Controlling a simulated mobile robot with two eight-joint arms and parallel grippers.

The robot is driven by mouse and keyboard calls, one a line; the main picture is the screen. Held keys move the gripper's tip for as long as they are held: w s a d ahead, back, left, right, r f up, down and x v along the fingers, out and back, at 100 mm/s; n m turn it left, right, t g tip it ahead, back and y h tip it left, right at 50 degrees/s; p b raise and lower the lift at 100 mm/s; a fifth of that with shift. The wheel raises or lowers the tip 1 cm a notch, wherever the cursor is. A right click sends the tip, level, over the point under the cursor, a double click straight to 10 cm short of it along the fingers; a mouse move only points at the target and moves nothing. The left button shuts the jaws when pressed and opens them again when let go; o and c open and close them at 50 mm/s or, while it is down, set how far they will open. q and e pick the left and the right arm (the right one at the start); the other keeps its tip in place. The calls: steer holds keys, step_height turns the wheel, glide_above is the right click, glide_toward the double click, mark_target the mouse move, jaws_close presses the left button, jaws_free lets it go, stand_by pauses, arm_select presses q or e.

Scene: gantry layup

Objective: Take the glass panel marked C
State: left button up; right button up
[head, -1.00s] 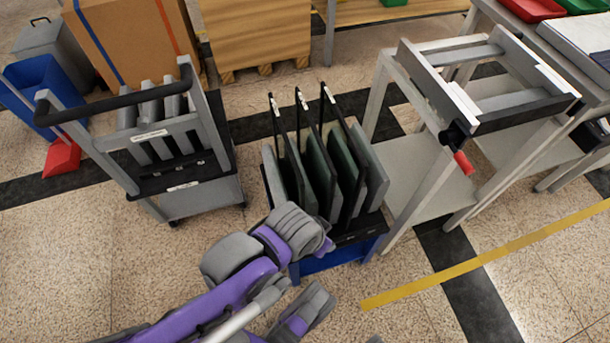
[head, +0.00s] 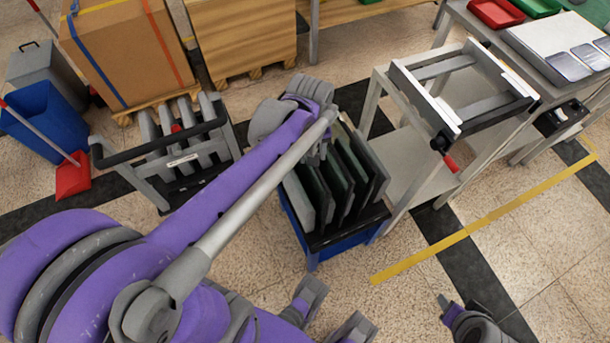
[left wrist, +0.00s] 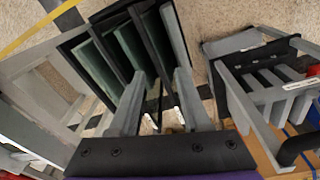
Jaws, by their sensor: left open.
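Several greenish glass panels (head: 336,187) stand upright between black dividers in a blue rack (head: 330,243). The panels also show in the left wrist view (left wrist: 96,70). No letter C can be read on any of them. My left gripper is above the rack's far end in the head view, where the arm hides its fingers. In the left wrist view my left gripper (left wrist: 160,84) is open, its two grey fingers pointing at the rack with a black divider showing between them. I cannot tell whether they touch anything.
A grey cart (head: 160,185) with a black handle and upright slots stands left of the rack. A grey frame table (head: 415,165) with a red-handled clamp (head: 450,163) stands close on the right. Cardboard boxes (head: 130,45) are behind.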

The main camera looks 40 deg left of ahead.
arm_select(q)
steer(key=w+a+n, duration=0.1)
steer(key=a, duration=0.1)
steer(key=w+a+r+n+g+p, duration=0.1)
steer(key=w+a+n, duration=0.1)
steer(key=shift+r, duration=0.1)
steer(key=f, duration=0.5)
steer(key=shift+w+a+f, duration=0.15)
steer(key=shift+a+f, duration=0.05)
steer(key=shift+f, duration=0.15)
steer(key=f, duration=0.1)
steer(key=f+b, duration=0.1)
steer(key=f, duration=0.3)
steer(key=shift+w+f, duration=0.1)
steer(key=shift+w, duration=0.2)
jaws_close()
arm_select(e)
steer(key=shift+r, duration=0.2)
stand_by(0.3)
